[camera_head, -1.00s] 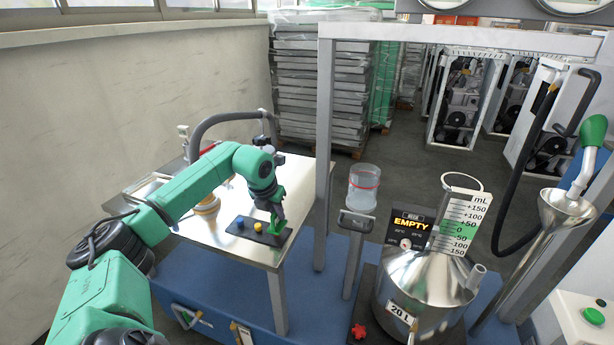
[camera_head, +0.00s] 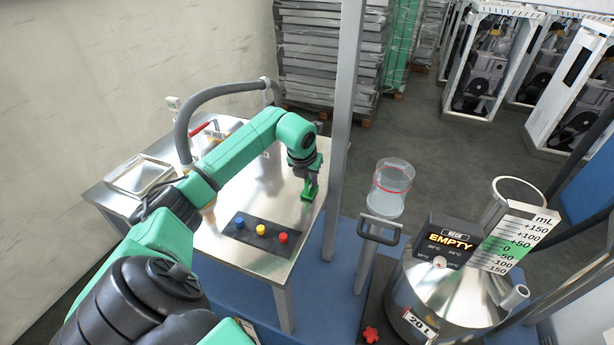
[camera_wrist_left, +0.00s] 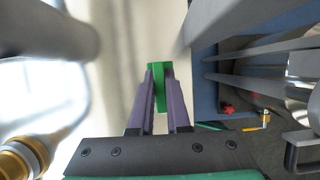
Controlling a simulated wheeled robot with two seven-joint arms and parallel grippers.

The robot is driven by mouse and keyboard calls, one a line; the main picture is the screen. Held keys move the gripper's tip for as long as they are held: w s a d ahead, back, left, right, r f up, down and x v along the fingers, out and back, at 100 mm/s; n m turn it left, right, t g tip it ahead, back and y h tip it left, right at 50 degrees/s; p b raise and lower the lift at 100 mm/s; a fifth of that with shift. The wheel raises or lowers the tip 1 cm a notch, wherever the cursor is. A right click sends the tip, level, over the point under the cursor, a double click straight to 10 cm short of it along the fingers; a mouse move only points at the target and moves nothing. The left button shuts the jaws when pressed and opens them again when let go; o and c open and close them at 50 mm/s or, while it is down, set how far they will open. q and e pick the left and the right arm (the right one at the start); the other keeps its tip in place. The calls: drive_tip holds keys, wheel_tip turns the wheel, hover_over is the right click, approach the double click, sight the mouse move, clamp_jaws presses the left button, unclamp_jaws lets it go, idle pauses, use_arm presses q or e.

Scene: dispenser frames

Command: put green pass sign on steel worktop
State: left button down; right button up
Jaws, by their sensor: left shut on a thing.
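The green pass sign (camera_head: 309,191) is a small green piece held in my left gripper (camera_head: 310,180) at the right side of the steel worktop (camera_head: 280,206). In the left wrist view the purple fingers (camera_wrist_left: 160,100) are shut on the sign (camera_wrist_left: 159,72), which sticks out past their tips. The sign is low over the worktop near its right edge. I cannot tell whether it touches the surface. The fingers hide part of it. My right gripper is not in view.
A black board (camera_head: 248,241) with blue, yellow and red buttons lies near the worktop's front edge. A metal tray (camera_head: 140,176) sits at the left. A grey upright post (camera_head: 345,130) stands just right of the worktop. A clear jar (camera_head: 390,190) and steel vessel (camera_head: 440,285) stand further right.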

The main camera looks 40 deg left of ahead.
use_arm(q)
drive_tip(key=shift+w+a, duration=0.1)
drive_tip(key=c, duration=1.2)
unclamp_jaws()
drive_tip(key=shift+w+f, duration=0.15)
drive_tip(key=shift+w, duration=0.05)
drive_tip(key=shift+c, duration=0.2)
drive_tip(key=o, duration=0.3)
drive_tip(key=shift+w+d, duration=0.15)
drive_tip(key=shift+d, duration=0.15)
drive_tip(key=shift+o, duration=0.2)
drive_tip(key=shift+s+a+r, duration=0.1)
drive_tip(key=shift+s+r, duration=0.1)
drive_tip(key=shift+r, duration=0.05)
drive_tip(key=b+v, duration=0.1)
drive_tip(key=v, duration=1)
drive_tip(key=shift+r+b, duration=0.3)
drive_tip(key=shift+r, duration=0.05)
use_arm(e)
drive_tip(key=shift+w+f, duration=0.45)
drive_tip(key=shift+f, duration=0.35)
